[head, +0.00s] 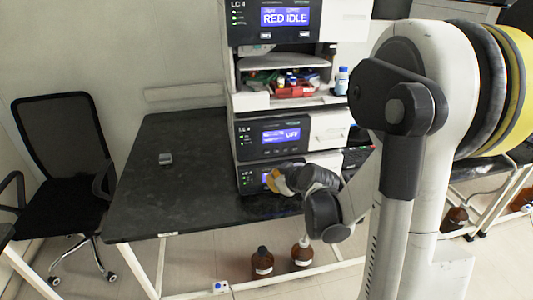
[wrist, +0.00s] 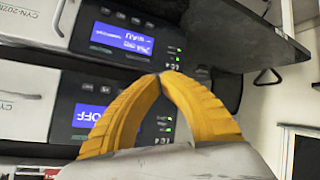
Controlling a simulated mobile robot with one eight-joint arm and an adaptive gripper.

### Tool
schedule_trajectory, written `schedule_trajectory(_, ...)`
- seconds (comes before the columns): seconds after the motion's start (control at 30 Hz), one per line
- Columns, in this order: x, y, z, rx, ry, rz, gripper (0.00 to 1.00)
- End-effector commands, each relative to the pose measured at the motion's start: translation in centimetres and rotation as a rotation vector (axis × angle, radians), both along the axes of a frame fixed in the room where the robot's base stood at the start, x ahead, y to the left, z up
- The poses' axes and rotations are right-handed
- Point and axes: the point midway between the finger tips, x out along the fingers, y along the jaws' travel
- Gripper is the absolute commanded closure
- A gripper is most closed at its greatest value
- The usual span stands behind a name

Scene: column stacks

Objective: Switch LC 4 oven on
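The LC 4 stack stands at the back of a dark bench. Its middle module (head: 272,136) has a blue display that seems to read OFF. It also shows in the wrist view (wrist: 95,116), which appears upside down. The bottom module (head: 247,180) has a lit blue display, partly hidden by my gripper (head: 275,181), and shows in the wrist view (wrist: 125,42). I cannot tell which module is the oven. My gripper's yellow fingers meet at the tips in the wrist view (wrist: 163,76), empty, in front of the lower modules. Contact cannot be told.
The top module (head: 280,20) reads RED IDLE. A shelf below it holds small bottles and coloured items (head: 297,82). A chair (head: 60,150) stands left; brown bottles (head: 262,262) stand below.

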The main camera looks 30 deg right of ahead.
Motion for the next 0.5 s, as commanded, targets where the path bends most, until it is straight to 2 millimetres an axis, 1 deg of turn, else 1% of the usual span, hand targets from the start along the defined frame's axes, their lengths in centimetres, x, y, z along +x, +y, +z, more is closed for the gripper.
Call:
schedule_trajectory(0.17,1.8,-0.5,0.1,0.0,0.0,0.0,1.0)
schedule_trajectory(0.5,6.3,-1.8,0.0,0.001,0.0,0.001,1.0)
